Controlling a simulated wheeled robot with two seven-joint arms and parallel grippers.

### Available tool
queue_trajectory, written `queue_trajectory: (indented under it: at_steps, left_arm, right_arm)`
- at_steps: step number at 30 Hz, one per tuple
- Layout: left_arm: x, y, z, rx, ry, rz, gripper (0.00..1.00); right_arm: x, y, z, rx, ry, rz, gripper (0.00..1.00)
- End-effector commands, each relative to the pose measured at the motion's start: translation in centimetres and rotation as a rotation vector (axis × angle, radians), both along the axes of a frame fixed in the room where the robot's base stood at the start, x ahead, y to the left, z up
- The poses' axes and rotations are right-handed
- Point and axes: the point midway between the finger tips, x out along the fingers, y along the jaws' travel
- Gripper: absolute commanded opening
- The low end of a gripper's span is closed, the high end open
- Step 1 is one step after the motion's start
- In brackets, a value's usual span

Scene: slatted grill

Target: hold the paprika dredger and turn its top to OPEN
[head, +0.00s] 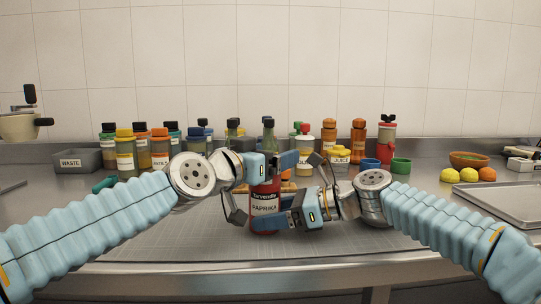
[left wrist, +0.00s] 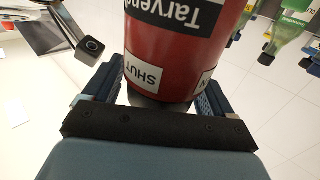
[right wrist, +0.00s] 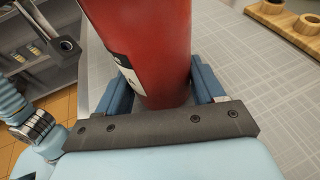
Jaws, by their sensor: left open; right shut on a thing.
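The paprika dredger (head: 264,208) is red with a black and white label and stands upright at the middle of the bench. Its base looks close to the mat; I cannot tell if it touches. My right gripper (head: 280,215) is shut on its lower body, which also shows in the right wrist view (right wrist: 150,50). My left gripper (head: 273,168) is open around the dredger's upper end, a finger on each side. In the left wrist view the red dredger (left wrist: 175,55) shows a white SHUT tag and part of another tag, its wording cut off by a finger.
Several colour-capped bottles (head: 125,150) and a grey WASTE bin (head: 77,161) stand at the back left. A yellow JUICE tub (head: 340,156), orange bottles (head: 357,140) and a green cup (head: 401,165) stand at the back right. A metal tray (head: 500,203) lies at the right.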

Motion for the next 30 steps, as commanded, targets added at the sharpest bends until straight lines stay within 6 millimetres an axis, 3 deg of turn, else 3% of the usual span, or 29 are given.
queue_trajectory:
  at_steps: [8, 19, 30]
  left_arm:
    - [0.19, -0.17, 0.0, 0.001, -0.001, 0.0, 0.85]
    - [0.16, -0.15, 0.0, 0.001, -0.001, 0.0, 0.33]
    - [0.39, -0.37, -0.48, 0.009, 0.01, -0.043, 0.33]
  right_arm:
    - [-0.02, 0.02, 0.07, 0.001, -0.001, 0.0, 0.31]
    - [-0.02, 0.02, 0.07, 0.001, -0.001, 0.0, 0.31]
    - [-0.02, 0.03, 0.09, 0.001, -0.001, 0.0, 0.32]
